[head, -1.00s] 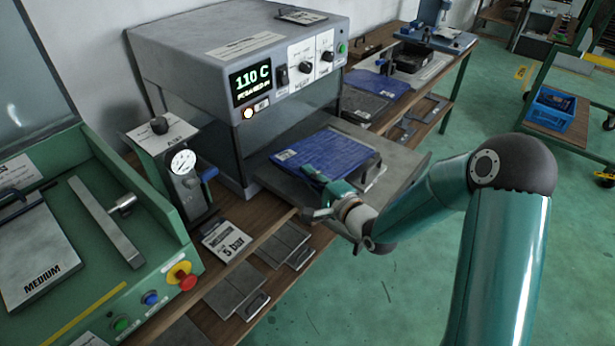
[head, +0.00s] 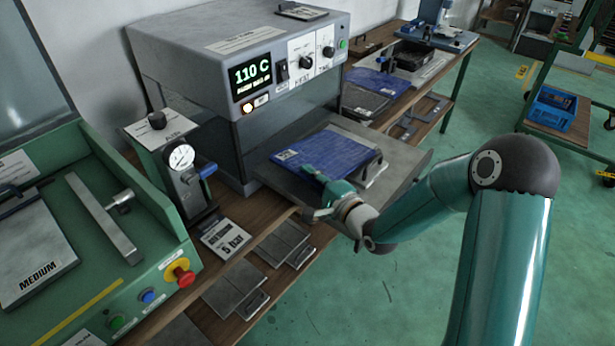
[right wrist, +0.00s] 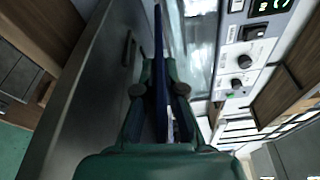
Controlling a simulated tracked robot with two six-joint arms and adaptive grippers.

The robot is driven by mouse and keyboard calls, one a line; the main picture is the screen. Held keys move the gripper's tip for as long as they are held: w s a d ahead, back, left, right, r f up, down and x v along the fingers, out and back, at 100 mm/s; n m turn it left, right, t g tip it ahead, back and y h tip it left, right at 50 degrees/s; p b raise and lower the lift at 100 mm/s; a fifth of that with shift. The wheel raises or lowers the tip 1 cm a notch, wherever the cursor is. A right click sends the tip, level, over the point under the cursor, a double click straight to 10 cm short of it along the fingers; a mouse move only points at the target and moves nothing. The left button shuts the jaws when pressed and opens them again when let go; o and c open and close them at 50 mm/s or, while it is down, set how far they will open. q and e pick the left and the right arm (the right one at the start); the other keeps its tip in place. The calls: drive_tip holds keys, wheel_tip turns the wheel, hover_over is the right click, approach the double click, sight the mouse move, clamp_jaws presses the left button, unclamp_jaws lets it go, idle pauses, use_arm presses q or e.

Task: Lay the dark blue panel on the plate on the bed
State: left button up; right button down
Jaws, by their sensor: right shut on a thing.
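The dark blue panel (head: 335,152), with a white label at its left corner, is held flat over the grey bed (head: 405,180) in front of the heater. My right gripper (head: 318,180) is shut on its near edge. In the right wrist view the panel (right wrist: 160,50) shows edge-on between the fingers (right wrist: 160,85), with a gap to the grey surface beside it. The plate is mostly hidden under the panel; its dark handle (head: 375,168) shows at the right, and also in the right wrist view (right wrist: 128,48). My left gripper is not in view.
The heater box (head: 210,75) reading 110 C stands behind the bed. A gauge stand (head: 180,165) with a blue lever is to its left. Another blue panel (head: 378,82) lies farther back on the bench. Grey plates (head: 235,292) lie on the lower shelf.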

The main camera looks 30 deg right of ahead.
drive_tip(key=shift+f, duration=0.1)
idle(0.3)
drive_tip(key=c, duration=1.2)
unclamp_jaws()
drive_tip(key=shift+s, duration=0.1)
drive_tip(key=s, duration=0.4)
drive_tip(key=s+d, duration=0.1)
drive_tip(key=s, duration=0.2)
drive_tip(key=shift+s+d, duration=0.1)
